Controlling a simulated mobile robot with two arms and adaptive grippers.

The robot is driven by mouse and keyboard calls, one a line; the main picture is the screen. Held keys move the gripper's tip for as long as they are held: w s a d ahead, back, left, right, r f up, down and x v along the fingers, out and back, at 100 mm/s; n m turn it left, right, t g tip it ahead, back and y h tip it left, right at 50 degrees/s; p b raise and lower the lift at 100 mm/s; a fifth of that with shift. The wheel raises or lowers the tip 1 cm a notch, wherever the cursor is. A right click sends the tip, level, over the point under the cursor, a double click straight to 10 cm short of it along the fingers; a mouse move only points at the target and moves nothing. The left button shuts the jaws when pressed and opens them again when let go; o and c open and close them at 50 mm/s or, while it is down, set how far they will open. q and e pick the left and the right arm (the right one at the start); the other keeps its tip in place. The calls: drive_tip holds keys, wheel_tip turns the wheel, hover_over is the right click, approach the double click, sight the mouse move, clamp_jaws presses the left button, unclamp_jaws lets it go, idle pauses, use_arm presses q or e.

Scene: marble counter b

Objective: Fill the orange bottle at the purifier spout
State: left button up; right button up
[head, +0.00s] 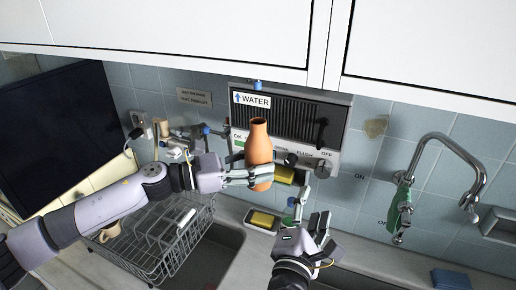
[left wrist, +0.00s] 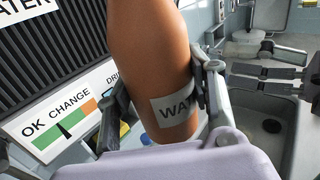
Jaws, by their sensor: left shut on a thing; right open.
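The orange bottle (head: 259,148) is upright in front of the water purifier (head: 290,125), with its neck at the top. My left gripper (head: 255,176) is shut on its lower body. In the left wrist view the bottle (left wrist: 152,60) fills the middle between the fingers, and a white label with partly hidden letters shows on it. The blue spout (head: 257,86) is at the purifier's top edge, above the bottle's mouth; I cannot tell if they line up in depth. My right gripper (head: 308,215) is open and empty, low and to the right of the bottle.
A wire dish rack (head: 160,240) stands at the lower left over the sink edge. A soap tray with a yellow sponge (head: 263,220) sits on the counter behind. A curved tap (head: 440,150) is at the right. White cabinets hang above.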

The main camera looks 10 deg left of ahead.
use_arm(q)
drive_tip(key=shift+s+d, duration=0.25)
drive_tip(key=shift+s, duration=0.65)
drive_tip(key=shift+s+d, duration=0.2)
drive_tip(key=shift+s, duration=0.65)
drive_tip(key=shift+s+d, duration=0.25)
drive_tip(key=shift+s, duration=0.65)
